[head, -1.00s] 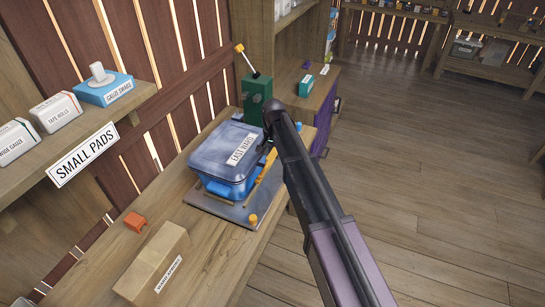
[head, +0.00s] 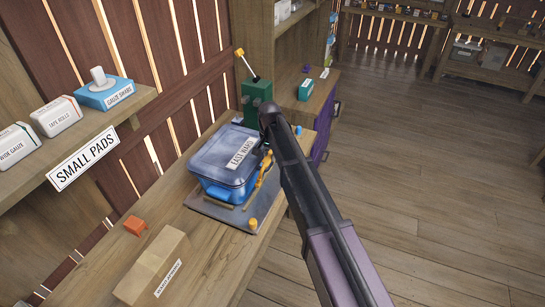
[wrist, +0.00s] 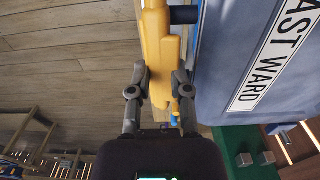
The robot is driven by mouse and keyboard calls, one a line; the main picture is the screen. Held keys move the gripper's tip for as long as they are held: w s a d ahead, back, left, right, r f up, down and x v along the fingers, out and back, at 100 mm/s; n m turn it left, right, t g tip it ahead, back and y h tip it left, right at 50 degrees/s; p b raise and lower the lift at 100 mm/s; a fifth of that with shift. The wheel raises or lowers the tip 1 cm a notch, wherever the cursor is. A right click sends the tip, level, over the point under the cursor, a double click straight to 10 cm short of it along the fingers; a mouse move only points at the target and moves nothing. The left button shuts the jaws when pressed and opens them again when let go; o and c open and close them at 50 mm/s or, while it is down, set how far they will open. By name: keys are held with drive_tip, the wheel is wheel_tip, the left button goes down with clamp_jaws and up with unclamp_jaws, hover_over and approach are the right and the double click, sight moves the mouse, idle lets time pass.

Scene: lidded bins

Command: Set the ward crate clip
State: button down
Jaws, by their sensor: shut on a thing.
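A blue lidded crate (head: 222,165), labelled EAST WARD, sits on a grey plate (head: 207,204) on the bench in the head view. Its blue side and label also show at the right of the wrist view (wrist: 225,85). A yellow clip (head: 262,172) stands along the crate's right side. In the wrist view the clip (wrist: 157,35) runs up between my fingers. My gripper (wrist: 161,82) is shut on it, with one grey finger on each side. In the head view my arm's end hides most of the gripper.
A green block with a lever (head: 257,98) stands behind the crate. An orange piece (head: 134,225) and a cardboard box (head: 155,265) lie in front. A shelf with SMALL PADS sign (head: 85,160) juts in at left. Open floor lies to the right.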

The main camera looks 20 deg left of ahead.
drive_tip(key=shift+a+r, duration=0.1)
drive_tip(key=shift+a, duration=0.4)
drive_tip(key=c, duration=0.6)
unclamp_jaws()
drive_tip(key=shift+o, duration=0.2)
drive_tip(key=shift+d, duration=0.2)
wheel_tip(320, 180, up, 13)
drive_tip(key=d+p, duration=0.2)
drive_tip(key=p, duration=1.2)
drive_tip(key=s+d+f+b, duration=0.2)
drive_tip(key=d+f+b, duration=0.2)
drive_tip(key=d, duration=0.6)
drive_tip(key=s+d+f+b, duration=0.2)
drive_tip(key=d+f+b, duration=0.3)
drive_tip(key=d, duration=0.5)
drive_tip(key=s+d+f+b, duration=0.3)
drive_tip(key=d+f+b, duration=0.2)
drive_tip(key=d, duration=0.5)
drive_tip(key=shift+n+b, duration=0.3)
drive_tip(key=shift+b, duration=0.25)
